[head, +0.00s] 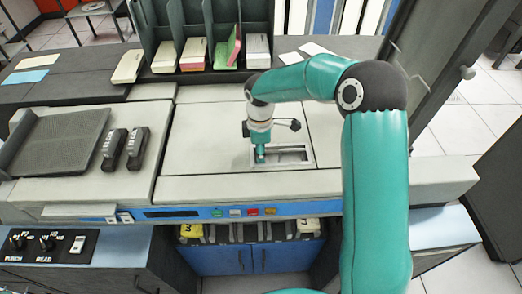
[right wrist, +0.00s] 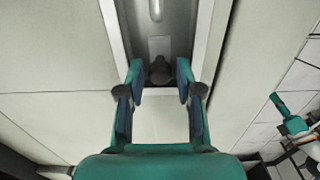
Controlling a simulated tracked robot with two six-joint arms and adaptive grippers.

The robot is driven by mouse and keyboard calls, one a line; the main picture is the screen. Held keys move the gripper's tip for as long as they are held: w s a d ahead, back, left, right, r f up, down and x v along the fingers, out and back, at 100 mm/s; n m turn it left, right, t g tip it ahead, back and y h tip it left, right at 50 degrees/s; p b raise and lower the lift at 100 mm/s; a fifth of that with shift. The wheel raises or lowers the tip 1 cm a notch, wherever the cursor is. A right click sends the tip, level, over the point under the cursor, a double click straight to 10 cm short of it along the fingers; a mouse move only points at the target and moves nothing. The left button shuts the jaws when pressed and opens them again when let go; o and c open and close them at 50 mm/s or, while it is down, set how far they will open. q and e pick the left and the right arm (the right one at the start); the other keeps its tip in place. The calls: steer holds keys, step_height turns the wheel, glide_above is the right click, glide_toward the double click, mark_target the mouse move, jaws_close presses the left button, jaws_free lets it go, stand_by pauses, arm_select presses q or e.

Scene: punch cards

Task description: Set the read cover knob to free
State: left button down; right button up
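A dark round knob (right wrist: 161,70) sits on a pale plate inside a long metal-framed recess (right wrist: 118,42). The recess (head: 296,161) also shows in the head view, in the machine's light top; there my gripper hides the knob. My right gripper (right wrist: 160,72) points down at the recess, its two fingers apart on either side of the knob, with a small gap visible at each side. In the head view the right gripper (head: 260,154) is at the left part of the recess. I cannot read any marking by the knob. My left gripper is not seen.
A panel at lower left has PUNCH (head: 17,241) and READ (head: 47,242) knobs. Two black blocks (head: 125,148) lie beside a ribbed tray (head: 60,140). A dark rack (head: 197,25) with card stacks stands behind. The light top left of my gripper is clear.

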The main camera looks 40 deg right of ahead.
steer(key=shift+c, duration=0.3)
steer(key=shift+s, duration=0.1)
jaws_close()
